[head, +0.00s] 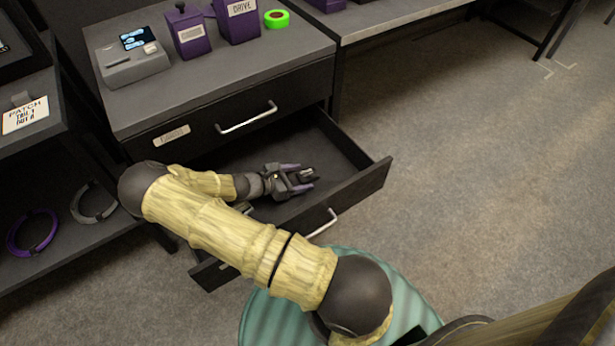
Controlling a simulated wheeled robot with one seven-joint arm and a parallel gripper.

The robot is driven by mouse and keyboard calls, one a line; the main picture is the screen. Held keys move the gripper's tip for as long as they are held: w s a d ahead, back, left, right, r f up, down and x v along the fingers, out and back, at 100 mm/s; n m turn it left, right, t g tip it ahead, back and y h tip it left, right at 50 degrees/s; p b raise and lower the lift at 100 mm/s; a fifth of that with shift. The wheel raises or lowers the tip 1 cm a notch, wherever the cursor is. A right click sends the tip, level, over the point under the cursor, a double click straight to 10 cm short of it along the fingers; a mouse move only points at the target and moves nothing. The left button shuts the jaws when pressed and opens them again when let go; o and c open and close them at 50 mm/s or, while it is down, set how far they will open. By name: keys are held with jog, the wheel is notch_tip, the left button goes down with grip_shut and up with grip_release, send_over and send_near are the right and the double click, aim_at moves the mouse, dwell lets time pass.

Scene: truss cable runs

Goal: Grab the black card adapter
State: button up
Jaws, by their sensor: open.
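My gripper (304,179) is open inside the pulled-out lower drawer (345,150). Its purple-tipped fingers point right. A small dark object (307,174) with a light edge lies between or just beneath the fingers; it may be the black card adapter, but it is too small to be sure. I cannot tell whether the fingers touch it. Another small greyish item (244,208) lies in the drawer behind my arm, mostly hidden. My arm covers the drawer's left and front parts.
The closed upper drawer (215,132) sits above. A left shelf holds purple (33,233) and grey (94,203) cable coils. The floor at right is clear.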

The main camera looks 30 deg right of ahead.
aim_at(299, 181)
dwell(0.4)
jog(key=c, duration=1.1)
jog(key=shift+o, duration=0.2)
notch_tip(299, 181, up, 10)
jog(key=p, duration=0.3)
jog(key=shift+r, duration=0.1)
